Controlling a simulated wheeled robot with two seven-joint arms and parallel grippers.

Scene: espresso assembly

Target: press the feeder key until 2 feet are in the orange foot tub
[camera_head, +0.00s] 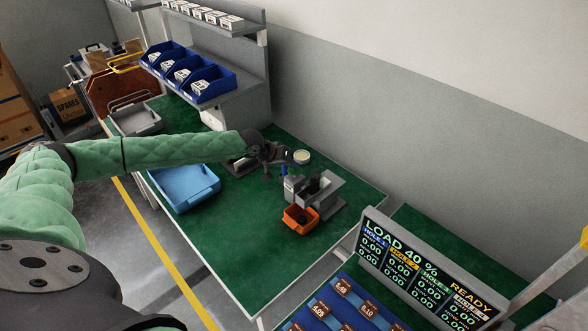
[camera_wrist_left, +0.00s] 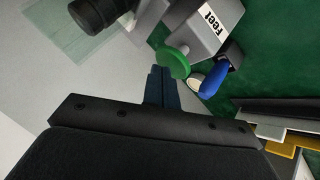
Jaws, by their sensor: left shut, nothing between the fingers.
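The grey feeder (camera_head: 323,188) stands on the green bench, with the orange foot tub (camera_head: 299,226) just in front of it. I cannot make out how many feet lie in the tub. The left wrist view shows the feeder (camera_wrist_left: 203,38) with its "Feet" label and a round green key (camera_wrist_left: 172,63) on its near side. My left gripper (camera_head: 279,172) is beside the feeder. Its fingers (camera_wrist_left: 160,72) are shut and empty, with their tips close to the green key's edge; I cannot tell whether they touch it. My right gripper is not in view.
A blue tray (camera_head: 184,188) lies on the bench left of the feeder. A pale round dish (camera_head: 302,157) sits behind it. A display panel (camera_head: 420,270) stands at the front right. Shelves with blue bins (camera_head: 205,85) are at the back. The green bench is bare before the tub.

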